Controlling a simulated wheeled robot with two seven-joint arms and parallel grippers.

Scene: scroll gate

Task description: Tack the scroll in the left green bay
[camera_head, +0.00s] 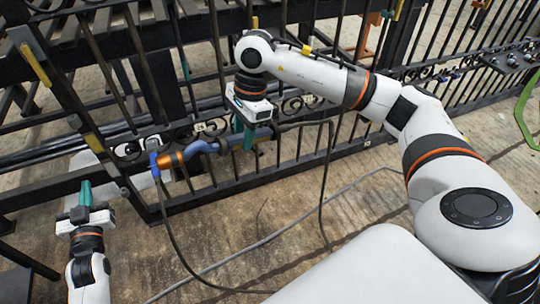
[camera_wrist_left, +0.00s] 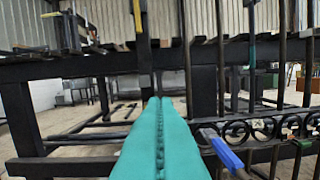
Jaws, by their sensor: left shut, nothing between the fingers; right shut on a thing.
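The black gate (camera_head: 330,150) stands upright across the middle, with a row of curled scrolls (camera_head: 292,106) between its bars. The scrolls (camera_wrist_left: 240,130) also show at the right in the left wrist view. I cannot make out which bay is the left green one. My right gripper (camera_head: 248,140), with teal fingers, is shut on a blue-grey torch (camera_head: 205,147) with an orange collar and blue end, close to the gate's lower bars. Its tip is hard to make out. My left gripper (camera_head: 85,190) is shut and empty, left of the gate; its fingers (camera_wrist_left: 160,115) fill the lower middle of the wrist view.
A dark cable (camera_head: 180,245) hangs from the torch's blue end, and a grey cable (camera_head: 260,243) lies on the concrete floor. Yellow-handled clamps (camera_head: 35,65) sit on the frame at upper left. A green hoop (camera_head: 523,110) is at far right. Floor before the gate is mostly clear.

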